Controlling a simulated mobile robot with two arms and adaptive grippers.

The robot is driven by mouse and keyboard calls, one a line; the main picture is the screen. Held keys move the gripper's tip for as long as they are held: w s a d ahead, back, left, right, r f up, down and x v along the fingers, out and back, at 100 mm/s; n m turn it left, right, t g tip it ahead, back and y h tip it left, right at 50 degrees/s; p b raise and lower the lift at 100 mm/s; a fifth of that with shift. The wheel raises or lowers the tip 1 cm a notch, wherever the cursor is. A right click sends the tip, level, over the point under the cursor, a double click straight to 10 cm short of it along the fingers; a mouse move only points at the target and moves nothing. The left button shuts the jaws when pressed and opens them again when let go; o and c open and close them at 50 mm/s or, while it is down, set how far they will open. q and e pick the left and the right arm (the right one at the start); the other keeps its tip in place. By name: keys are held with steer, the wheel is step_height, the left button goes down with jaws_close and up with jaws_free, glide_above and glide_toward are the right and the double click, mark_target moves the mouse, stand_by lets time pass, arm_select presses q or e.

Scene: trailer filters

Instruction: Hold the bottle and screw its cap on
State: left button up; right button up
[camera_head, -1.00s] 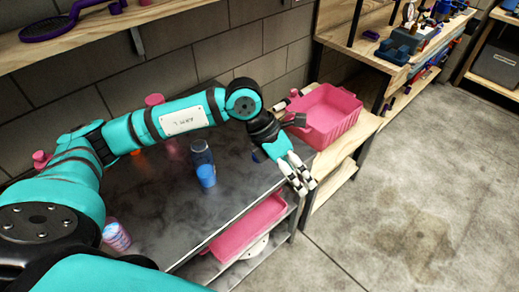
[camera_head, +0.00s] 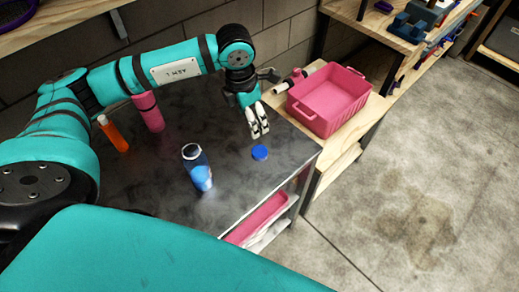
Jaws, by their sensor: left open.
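The bottle (camera_head: 196,166) stands on the dark table, dark blue above with a pale open-looking top and a lighter blue lower part. The round blue cap (camera_head: 260,152) lies on the table to the right of the bottle, apart from it. My left gripper (camera_head: 260,134) points down just behind the cap, its pale fingers a little apart and empty. It does not appear to touch the cap. My right gripper is not in view.
An orange bottle (camera_head: 113,134) and a pink bottle (camera_head: 149,112) stand at the table's back left. A pink crate (camera_head: 328,112) sits on the wooden bench to the right. A pink bin (camera_head: 262,218) is on the shelf below. The table around the blue bottle is clear.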

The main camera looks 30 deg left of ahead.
arm_select(q)
steer(key=p, duration=0.2)
glide_above(259, 151)
steer(key=a, duration=0.1)
steer(key=f, duration=1)
steer(key=shift+s, duration=0.2)
steer(key=shift+d+f+p, duration=0.15)
steer(key=shift+f+p, duration=0.1)
steer(key=shift+p, duration=0.25)
steer(key=f, duration=0.1)
steer(key=f+p, duration=0.1)
steer(key=f, duration=0.1)
steer(key=shift+w+d+f, duration=0.15)
steer(key=shift+d+f, duration=0.15)
steer(key=shift+d, duration=0.05)
steer(key=shift+f, duration=0.45)
steer(key=c, duration=0.8)
